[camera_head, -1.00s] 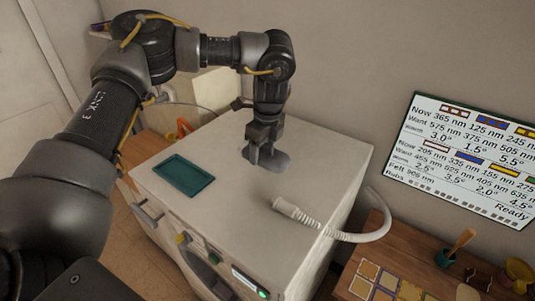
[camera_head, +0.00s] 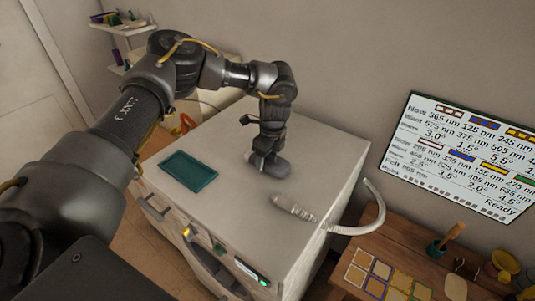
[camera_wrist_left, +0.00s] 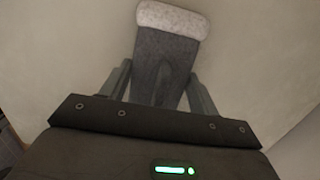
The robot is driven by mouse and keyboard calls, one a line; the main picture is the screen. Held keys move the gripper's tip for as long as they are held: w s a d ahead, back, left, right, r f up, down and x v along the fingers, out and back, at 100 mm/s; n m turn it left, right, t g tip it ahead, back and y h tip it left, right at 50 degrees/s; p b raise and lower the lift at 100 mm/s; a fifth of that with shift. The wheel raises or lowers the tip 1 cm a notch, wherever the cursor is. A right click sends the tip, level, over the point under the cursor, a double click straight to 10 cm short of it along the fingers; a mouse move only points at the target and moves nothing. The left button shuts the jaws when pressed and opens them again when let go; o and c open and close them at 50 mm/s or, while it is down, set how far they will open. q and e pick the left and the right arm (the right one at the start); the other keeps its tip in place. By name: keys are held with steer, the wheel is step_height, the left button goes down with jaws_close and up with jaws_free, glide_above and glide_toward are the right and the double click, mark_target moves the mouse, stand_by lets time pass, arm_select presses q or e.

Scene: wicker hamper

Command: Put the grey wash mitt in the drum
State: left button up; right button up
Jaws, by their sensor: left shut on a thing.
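The grey wash mitt (camera_head: 281,169) lies flat on the white top of the machine. In the left wrist view the mitt (camera_wrist_left: 167,48) has a pale cuff at its far end and runs back between the fingers. My left gripper (camera_head: 264,162) points down at the mitt and is shut on it; the two fingers (camera_wrist_left: 160,88) flank it in the wrist view. The arm hides part of the mitt in the head view. A dark rounded opening (camera_head: 208,268) shows on the machine's front, probably the drum, partly cut off. My right gripper is not in view.
A teal tray (camera_head: 187,172) lies on the machine top (camera_head: 240,205), left of the mitt. A pale ribbed hose (camera_head: 293,207) lies to the right and loops over the edge. A wooden table (camera_head: 400,255) with coloured tiles stands at right, below a wall board (camera_head: 460,155).

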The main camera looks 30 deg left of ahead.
arm_select(q)
steer(key=shift+f, duration=0.15)
steer(key=o, duration=0.5)
steer(key=shift+f, duration=0.1)
steer(key=o, duration=0.5)
steer(key=shift+b, duration=0.45)
steer(key=r+b, duration=0.4)
steer(key=shift+w+d+r, duration=0.1)
steer(key=shift+w+d, duration=0.05)
steer(key=shift+d, duration=0.15)
steer(key=r, duration=0.6)
steer(key=shift+d+r, duration=0.35)
steer(key=shift+d+f, duration=0.1)
